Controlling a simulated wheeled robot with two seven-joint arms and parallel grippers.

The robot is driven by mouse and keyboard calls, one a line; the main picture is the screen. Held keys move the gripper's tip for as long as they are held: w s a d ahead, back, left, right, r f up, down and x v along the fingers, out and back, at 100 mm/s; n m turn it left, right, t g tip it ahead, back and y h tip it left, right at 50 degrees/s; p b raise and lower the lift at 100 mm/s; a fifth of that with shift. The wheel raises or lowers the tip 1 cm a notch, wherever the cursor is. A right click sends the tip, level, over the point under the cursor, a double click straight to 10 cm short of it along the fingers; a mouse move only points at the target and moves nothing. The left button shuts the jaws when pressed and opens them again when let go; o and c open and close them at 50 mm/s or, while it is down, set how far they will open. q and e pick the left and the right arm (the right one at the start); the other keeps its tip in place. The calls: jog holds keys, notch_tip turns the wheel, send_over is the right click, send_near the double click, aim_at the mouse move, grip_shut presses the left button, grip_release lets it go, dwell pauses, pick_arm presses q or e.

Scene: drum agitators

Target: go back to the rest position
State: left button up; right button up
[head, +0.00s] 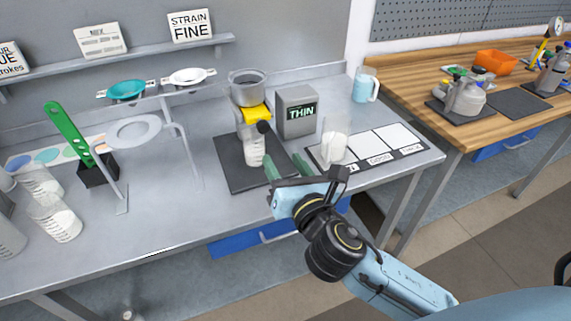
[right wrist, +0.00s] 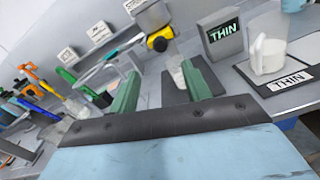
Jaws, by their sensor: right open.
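My right gripper (head: 286,168) reaches over the front edge of the grey bench, with its arm coming in from the lower right. Its two green fingers stand wide apart, also in the right wrist view (right wrist: 165,88), with nothing held between them. A clear beaker with pale contents (head: 254,152) stands on the dark mat (head: 232,178), just beyond the fingertips. In the right wrist view this beaker (right wrist: 174,66) shows past the fingers and is partly hidden by one. My left gripper is not in view.
A grey box reading THIN (head: 296,112) stands behind the mat. Another beaker (head: 334,146) stands on the labelled card strip (head: 412,149) to the right. A ring stand (head: 123,206), green scraper (head: 67,132) and more beakers are left. The bench's front middle is clear.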

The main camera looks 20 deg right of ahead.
jog(key=s+d+f+m+g+h, duration=0.1)
jog(key=s+d+f+m+g, duration=0.1)
jog(key=s+f+m+g, duration=0.45)
jog(key=s+d+f+m+g+h, duration=0.1)
jog(key=s+d+f+m, duration=0.2)
jog(key=m, duration=0.7)
jog(key=s+a+f+m+g+y, duration=0.25)
jog(key=s+f+m+g, duration=0.5)
jog(key=s+m, duration=0.5)
notch_tip(320, 180, down, 29)
jog(key=s+m+b, duration=0.1)
jog(key=s+b, duration=0.1)
jog(key=s+d+f+g, duration=0.1)
jog(key=s+f, duration=0.6)
jog(key=s, duration=0.1)
jog(key=s+d+f+g+b, duration=0.1)
jog(key=s+d+f, duration=0.1)
jog(key=s+f, duration=0.5)
jog(key=shift+s+d+f, duration=0.25)
jog(key=shift+s+f, duration=0.05)
jog(key=shift+s, duration=0.15)
